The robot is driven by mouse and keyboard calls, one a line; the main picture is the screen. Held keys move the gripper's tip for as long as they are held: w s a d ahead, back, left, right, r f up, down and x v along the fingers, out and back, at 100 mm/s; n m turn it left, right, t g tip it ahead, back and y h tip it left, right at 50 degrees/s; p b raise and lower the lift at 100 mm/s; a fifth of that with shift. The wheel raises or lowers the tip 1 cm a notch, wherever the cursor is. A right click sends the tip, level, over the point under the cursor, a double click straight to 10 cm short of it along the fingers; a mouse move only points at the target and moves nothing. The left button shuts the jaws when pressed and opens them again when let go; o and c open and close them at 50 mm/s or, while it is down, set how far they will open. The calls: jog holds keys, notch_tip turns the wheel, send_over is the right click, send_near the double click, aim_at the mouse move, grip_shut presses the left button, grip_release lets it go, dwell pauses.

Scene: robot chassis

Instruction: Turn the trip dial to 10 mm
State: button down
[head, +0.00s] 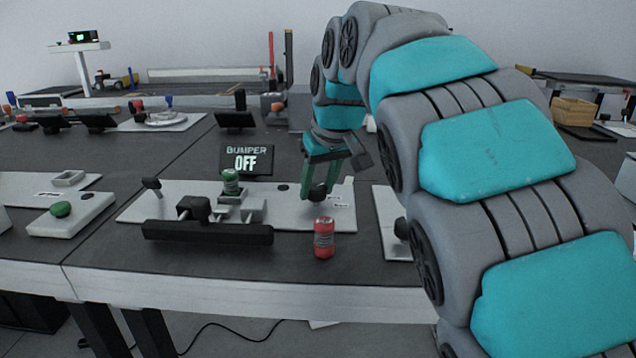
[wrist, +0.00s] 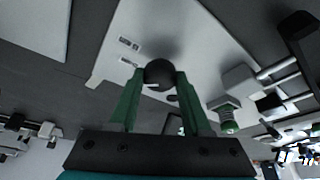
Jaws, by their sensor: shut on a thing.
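The trip dial is a round black knob (wrist: 160,72) with a pale pointer line, on a light grey plate (wrist: 205,50). In the wrist view my gripper (wrist: 160,82) has its two green fingers closed on either side of the knob. In the head view the knob (head: 318,193) sits at the right end of the plate (head: 290,217), with my gripper (head: 322,182) reaching down to it from above. Small printed labels (wrist: 127,52) lie beside the knob; I cannot read them. A small display (head: 247,160) behind the plate reads "BUMPER OFF".
A black bumper bar (head: 207,232) and a green-topped spring part (head: 231,183) are left of the knob. A red can (head: 324,238) stands at the front. A plate with a green button (head: 61,209) is at the left. My arm blocks the right side.

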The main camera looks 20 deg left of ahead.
dwell(0.3)
jog(key=shift+c, duration=1.8)
grip_release()
jog(key=v, duration=0.7)
jog(key=shift+r, duration=0.4)
jog(key=shift+s, duration=0.2)
